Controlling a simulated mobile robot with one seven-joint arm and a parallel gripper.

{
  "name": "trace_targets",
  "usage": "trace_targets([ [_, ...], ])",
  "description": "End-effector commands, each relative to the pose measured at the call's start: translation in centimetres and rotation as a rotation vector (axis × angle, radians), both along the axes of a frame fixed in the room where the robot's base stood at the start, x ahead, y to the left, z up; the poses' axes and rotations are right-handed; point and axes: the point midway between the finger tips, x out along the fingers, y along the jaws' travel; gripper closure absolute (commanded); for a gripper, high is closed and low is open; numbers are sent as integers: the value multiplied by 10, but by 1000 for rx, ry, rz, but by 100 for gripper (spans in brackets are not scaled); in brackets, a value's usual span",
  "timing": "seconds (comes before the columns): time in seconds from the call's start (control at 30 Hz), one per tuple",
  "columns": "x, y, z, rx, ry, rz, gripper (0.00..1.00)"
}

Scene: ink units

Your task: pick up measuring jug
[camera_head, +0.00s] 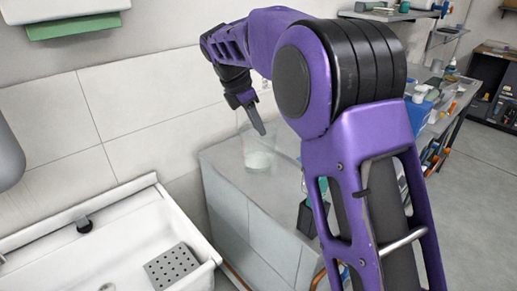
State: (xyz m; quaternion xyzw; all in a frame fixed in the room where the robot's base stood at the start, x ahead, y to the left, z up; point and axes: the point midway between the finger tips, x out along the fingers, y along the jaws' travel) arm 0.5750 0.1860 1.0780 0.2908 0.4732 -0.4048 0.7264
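A clear, see-through measuring jug (257,157) stands upright on the grey cabinet top, near the back wall. Its base looks whitish and its upper part is faint against the wall. My gripper (260,130) points down at the jug's upper part, and one dark finger overlaps the jug in the picture. I cannot tell whether that finger is inside, in front of or touching the jug. The second finger does not show clearly, so I cannot tell whether the gripper is open or shut. My purple arm hides the right part of the cabinet top.
A white sink (120,225) with a perforated grey block (171,267) is at the lower left. A dark container with teal (307,215) is partly hidden by my arm. A cluttered workbench (450,105) stands at the right. Open floor (480,190) lies beside it.

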Motion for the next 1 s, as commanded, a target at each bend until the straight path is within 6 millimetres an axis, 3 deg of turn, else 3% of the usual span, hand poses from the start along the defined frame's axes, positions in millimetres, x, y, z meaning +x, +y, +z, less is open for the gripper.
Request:
trace_targets([
  [0.43,19,-28,-85,-2,5,4,73],
  [0.8,26,-36,-111,-1,3,4,73],
  [1.0,32,-46,-138,-2,4,4,73],
])
